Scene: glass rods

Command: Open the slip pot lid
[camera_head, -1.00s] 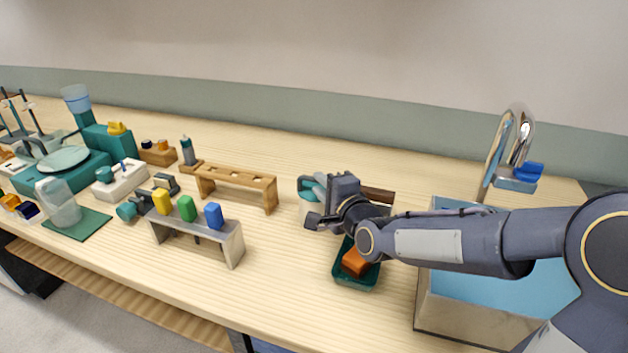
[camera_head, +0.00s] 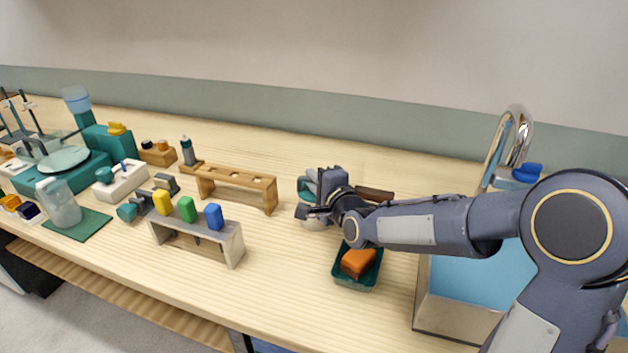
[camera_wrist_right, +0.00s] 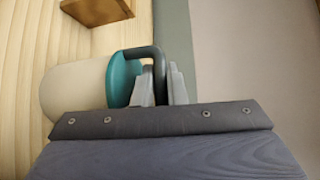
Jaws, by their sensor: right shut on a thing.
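In the right wrist view the pot (camera_wrist_right: 72,90) lies beside the teal lid (camera_wrist_right: 119,79), which has a dark bent handle (camera_wrist_right: 146,52). My right gripper (camera_wrist_right: 160,88) is shut on this handle; it also shows in the head view (camera_head: 314,184). Whether the lid still touches the pot's rim is hard to tell. My left gripper is not in view.
A teal tray (camera_head: 355,284) with an orange sponge (camera_head: 357,262) is in front of the arm. A brown stick-like thing (camera_head: 375,194) lies behind it. A sink (camera_head: 425,300) is at the right. A wooden rack (camera_head: 236,182) and a grey stand (camera_head: 230,243) are at the left.

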